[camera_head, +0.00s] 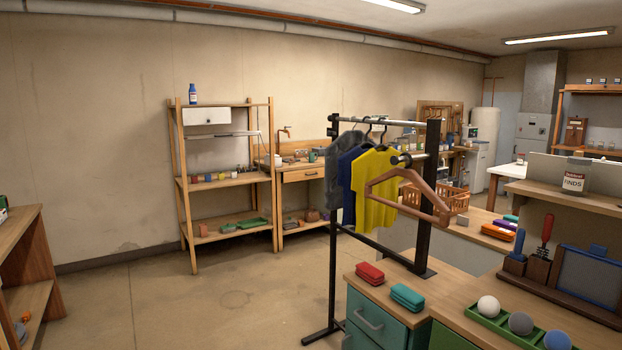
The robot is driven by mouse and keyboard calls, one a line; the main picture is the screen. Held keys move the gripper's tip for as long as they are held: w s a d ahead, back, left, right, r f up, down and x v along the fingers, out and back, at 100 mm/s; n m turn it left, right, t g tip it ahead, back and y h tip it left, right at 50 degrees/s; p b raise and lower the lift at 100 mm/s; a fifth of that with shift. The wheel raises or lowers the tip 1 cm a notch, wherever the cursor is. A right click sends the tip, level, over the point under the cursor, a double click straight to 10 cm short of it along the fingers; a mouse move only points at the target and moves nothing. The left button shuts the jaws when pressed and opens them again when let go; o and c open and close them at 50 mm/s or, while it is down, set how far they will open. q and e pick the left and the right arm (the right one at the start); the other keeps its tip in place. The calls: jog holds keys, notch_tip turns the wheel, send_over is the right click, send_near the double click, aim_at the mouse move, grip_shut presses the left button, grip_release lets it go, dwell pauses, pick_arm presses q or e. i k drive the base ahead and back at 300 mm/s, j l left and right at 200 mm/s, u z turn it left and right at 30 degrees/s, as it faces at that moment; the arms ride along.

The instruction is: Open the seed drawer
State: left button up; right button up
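None of the drawers in view carries a readable seed label. A white drawer front (206,116) with a small dark knob hangs under the top board of a wooden shelf rack (222,181) against the back wall; it looks shut. A wooden drawer (303,174) sits under the bench top to its right and looks shut. A teal drawer (372,320) with a bar handle is in the near counter and looks shut. I cannot tell which one is the seed drawer. Neither of my grippers is in view.
A clothes rack (336,240) with shirts and a wooden hanger (437,207) stands between me and the bench. A wooden shelf unit (30,250) is at the left edge. The concrete floor (220,300) before the shelf rack is clear.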

aim_at(314, 172)
jog(key=i+u, duration=0.35)
jog(key=i, duration=0.3)
jog(key=i+l+u, duration=0.1)
jog(key=i+u, duration=0.25)
jog(key=i, duration=0.3)
jog(key=i+u, duration=0.3)
jog(key=i, duration=2.1)
jog(key=i+l+z, duration=0.2)
jog(key=i+z, duration=0.15)
jog(key=i, duration=0.25)
jog(key=i+z, duration=0.3)
jog(key=i, duration=0.3)
jog(key=i+j+z, duration=0.1)
jog(key=i+z, duration=0.25)
jog(key=i, duration=0.25)
jog(key=i+j+z, duration=0.3)
jog(key=i, duration=0.3)
jog(key=i+l+z, duration=0.1)
jog(key=i+z, duration=0.25)
jog(key=i, duration=0.45)
jog(key=i+j+z, duration=0.1)
jog(key=i+z, duration=0.25)
jog(key=i, duration=0.45)
